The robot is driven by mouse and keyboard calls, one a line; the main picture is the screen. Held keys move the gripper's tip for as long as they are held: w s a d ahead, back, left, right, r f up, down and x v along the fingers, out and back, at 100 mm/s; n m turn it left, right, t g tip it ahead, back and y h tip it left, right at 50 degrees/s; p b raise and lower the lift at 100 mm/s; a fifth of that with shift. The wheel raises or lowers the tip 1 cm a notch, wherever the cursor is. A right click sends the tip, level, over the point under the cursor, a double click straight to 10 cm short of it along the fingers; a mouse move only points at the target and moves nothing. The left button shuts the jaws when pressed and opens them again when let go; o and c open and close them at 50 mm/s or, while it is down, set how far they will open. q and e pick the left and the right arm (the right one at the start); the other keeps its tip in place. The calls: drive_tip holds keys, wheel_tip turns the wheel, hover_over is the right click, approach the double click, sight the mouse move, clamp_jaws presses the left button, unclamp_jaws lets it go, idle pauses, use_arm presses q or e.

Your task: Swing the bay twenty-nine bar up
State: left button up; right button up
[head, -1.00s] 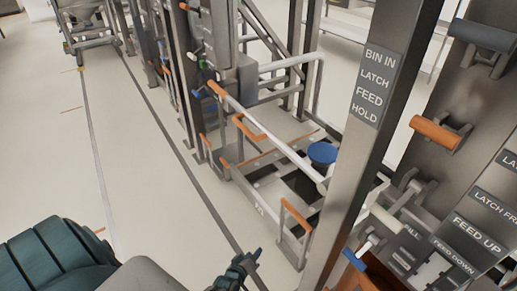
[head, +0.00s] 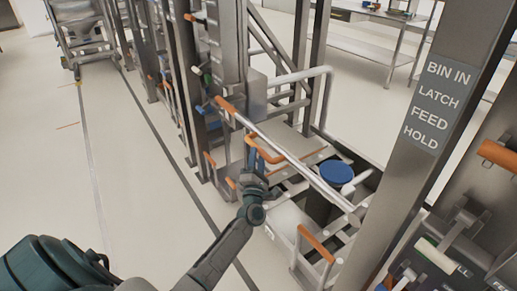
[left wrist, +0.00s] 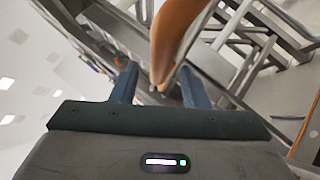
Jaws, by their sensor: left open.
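A long grey bar (head: 290,157) with an orange grip (head: 226,105) at its upper left end slants down to the right across the front of a bay in the head view. A bent orange handle (head: 264,152) sits just below it. My left gripper (head: 254,178) is open close below this handle; contact cannot be told. In the left wrist view an orange piece (left wrist: 172,42) reaches down between the open fingers of my left gripper (left wrist: 158,86). The bay's number is too small to read surely. My right gripper is out of view.
A blue-topped drum (head: 337,172) stands inside the bay behind the bar. A steel post with a sign (head: 433,103) and a panel with an orange handle (head: 500,155) stand at the right. The pale floor (head: 130,190) at the left is clear.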

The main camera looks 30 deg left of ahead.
sight(259, 149)
use_arm(q)
drive_tip(key=shift+x, duration=1.85)
clamp_jaws()
